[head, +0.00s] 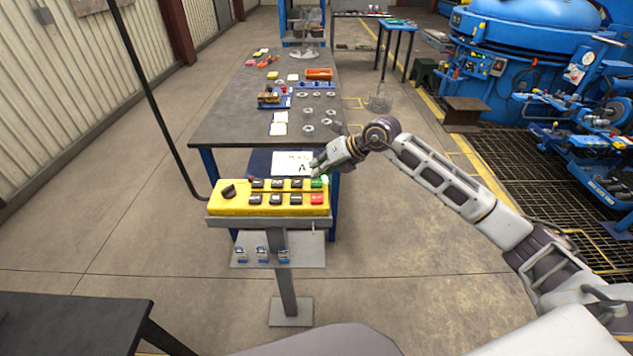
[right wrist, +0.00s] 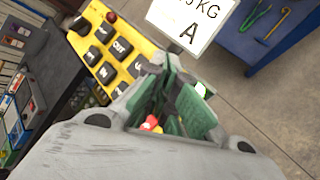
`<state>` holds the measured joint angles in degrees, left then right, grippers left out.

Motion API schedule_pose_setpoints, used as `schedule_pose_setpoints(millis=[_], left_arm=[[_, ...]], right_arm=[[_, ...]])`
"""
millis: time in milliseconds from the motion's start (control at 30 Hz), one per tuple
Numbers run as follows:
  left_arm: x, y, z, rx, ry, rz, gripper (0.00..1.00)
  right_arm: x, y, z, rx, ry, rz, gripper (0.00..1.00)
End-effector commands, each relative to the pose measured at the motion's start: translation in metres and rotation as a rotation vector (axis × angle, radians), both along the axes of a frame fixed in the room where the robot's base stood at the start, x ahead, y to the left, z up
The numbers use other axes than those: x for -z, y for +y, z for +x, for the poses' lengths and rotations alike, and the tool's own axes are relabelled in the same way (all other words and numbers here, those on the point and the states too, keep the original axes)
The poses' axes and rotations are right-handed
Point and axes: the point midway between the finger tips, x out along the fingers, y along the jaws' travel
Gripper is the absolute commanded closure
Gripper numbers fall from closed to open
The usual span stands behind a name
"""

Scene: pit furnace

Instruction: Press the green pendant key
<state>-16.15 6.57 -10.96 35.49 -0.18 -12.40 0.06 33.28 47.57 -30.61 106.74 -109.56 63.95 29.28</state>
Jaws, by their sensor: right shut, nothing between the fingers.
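The yellow pendant box (head: 238,207) sits on a grey post stand, with two rows of keys, most of them black. The green key (head: 317,183) is at the right end of its upper row, with a red key (head: 317,199) below it. My right gripper (head: 316,173) is shut and empty, its tips at the far right edge of the box, just above and behind the green key. I cannot tell whether they touch it. In the right wrist view the shut fingers (right wrist: 172,95) cover much of the box's right end. My left gripper is out of view.
A white sign marked A (head: 292,164) stands behind the box. A long grey workbench (head: 235,125) with small parts lies beyond. A black cable (head: 160,110) hangs at the left. A dark table (head: 70,320) is at the near left. Floor right of the stand is clear.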

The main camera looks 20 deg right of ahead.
Motion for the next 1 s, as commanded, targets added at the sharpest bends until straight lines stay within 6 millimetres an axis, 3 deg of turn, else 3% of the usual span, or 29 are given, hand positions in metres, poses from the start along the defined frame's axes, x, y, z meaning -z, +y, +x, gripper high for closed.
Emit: schedule_pose_setpoints(millis=[267, 733, 1000], left_arm=[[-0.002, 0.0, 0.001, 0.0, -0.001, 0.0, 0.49], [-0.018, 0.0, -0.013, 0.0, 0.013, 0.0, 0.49], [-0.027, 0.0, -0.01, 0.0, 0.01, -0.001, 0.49]], right_arm=[[-0.004, 0.0, 0.0, 0.001, -0.001, 0.0, 1.0], [-0.032, 0.0, 0.0, 0.0, -0.001, 0.0, 1.0], [-0.047, 0.0, 0.0, 0.0, 0.0, -0.001, 1.0]])
